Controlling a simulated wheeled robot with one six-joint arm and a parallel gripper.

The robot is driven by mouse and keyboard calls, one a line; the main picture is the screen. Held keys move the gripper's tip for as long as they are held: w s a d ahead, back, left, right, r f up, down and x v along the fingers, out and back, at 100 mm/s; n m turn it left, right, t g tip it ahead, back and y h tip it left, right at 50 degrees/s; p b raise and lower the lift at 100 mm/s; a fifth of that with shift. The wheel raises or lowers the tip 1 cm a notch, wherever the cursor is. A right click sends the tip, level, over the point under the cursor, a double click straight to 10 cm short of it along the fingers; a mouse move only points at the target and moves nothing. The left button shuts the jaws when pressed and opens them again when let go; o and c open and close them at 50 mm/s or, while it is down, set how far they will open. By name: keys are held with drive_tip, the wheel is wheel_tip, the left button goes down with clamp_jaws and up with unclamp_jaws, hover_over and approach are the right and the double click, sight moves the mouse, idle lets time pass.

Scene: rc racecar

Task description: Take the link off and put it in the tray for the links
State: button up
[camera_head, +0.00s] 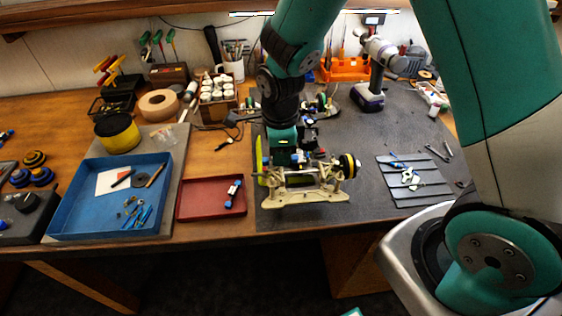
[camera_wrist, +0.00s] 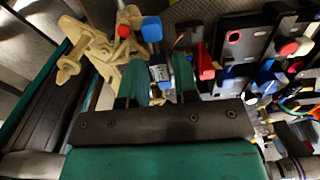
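My gripper (camera_head: 283,160) points down over the pale front end of the racecar (camera_head: 305,196). In the wrist view its two teal fingers (camera_wrist: 160,80) stand apart, with a small silver and blue part (camera_wrist: 159,72) between them. This part looks like a link; I cannot tell if a finger touches it. A blue end (camera_wrist: 152,28) and a red end (camera_wrist: 124,30) show beyond the fingertips. A red piece (camera_wrist: 206,62) is right of the right finger. The dark red tray (camera_head: 190,211) stands left of the car, with one blue, white and red link (camera_head: 232,193) in it.
A blue tray (camera_head: 75,226) with small parts and cards stands at the left. A ridged grey mat (camera_head: 415,195) with small tools lies right of the car. A drill (camera_head: 370,90) and an orange bin (camera_head: 345,70) stand behind. The red tray's left half is clear.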

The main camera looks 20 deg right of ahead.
clamp_jaws()
drive_tip(key=shift+r+p, duration=0.5)
drive_tip(key=shift+r, duration=0.1)
idle(0.4)
drive_tip(key=shift+r+p, duration=1.75)
drive_tip(key=shift+r, duration=0.3)
